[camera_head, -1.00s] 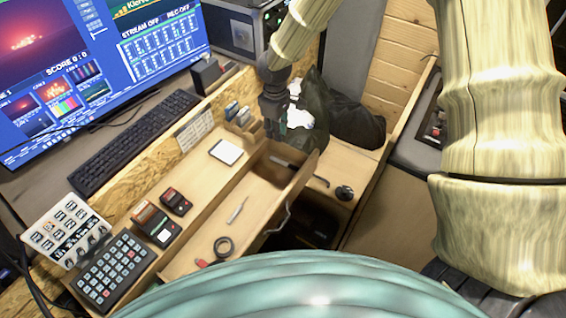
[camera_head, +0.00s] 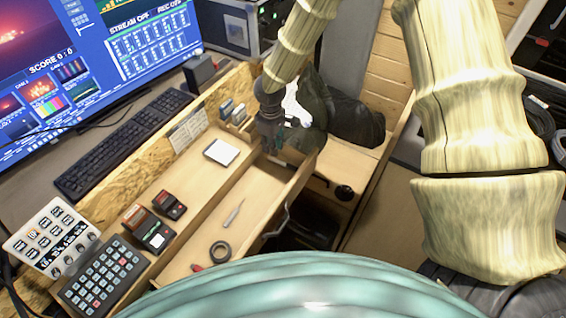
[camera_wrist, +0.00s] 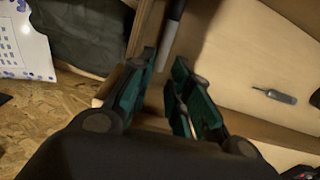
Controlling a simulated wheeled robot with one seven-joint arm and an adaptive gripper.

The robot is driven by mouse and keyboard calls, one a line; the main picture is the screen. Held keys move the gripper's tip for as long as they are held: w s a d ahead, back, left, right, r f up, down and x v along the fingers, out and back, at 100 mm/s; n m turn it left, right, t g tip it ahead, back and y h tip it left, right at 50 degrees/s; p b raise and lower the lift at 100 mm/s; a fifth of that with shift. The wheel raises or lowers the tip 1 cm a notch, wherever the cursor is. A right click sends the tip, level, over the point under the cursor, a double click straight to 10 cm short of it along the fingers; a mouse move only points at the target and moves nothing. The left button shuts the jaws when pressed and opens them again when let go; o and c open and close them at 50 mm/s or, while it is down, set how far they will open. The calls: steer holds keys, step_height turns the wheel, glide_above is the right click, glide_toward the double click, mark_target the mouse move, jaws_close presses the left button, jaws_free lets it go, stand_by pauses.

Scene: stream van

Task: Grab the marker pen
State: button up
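In the wrist view a slim grey marker pen (camera_wrist: 170,42) with a dark end lies in a narrow part of the wooden drawer, in line with the gap between my fingertips. My gripper (camera_wrist: 165,62) is open, with its green-lined fingers on either side of the pen's near end. I cannot tell whether they touch it. In the head view my gripper (camera_head: 270,145) points down at the far end of the open drawer (camera_head: 262,222). The pen is hidden there behind the gripper and drawer wall.
A screwdriver-like tool (camera_head: 233,213) and a black tape roll (camera_head: 220,251) lie in the drawer. A white pad (camera_head: 221,152), small dark devices (camera_head: 148,228) and a keypad (camera_head: 103,277) are on the desk to the left. A dark bag (camera_head: 345,112) sits behind the gripper.

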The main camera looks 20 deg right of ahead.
mark_target(274, 159)
steer(key=shift+s+f+p, duration=0.2)
steer(key=shift+f+p, duration=0.2)
steer(key=shift+f, duration=0.25)
steer(key=shift+s+d+f+p, duration=0.15)
steer(key=shift+f+p, duration=0.35)
steer(key=shift+f, duration=1.5)
steer(key=shift+c, duration=0.3)
steer(key=c, duration=0.3)
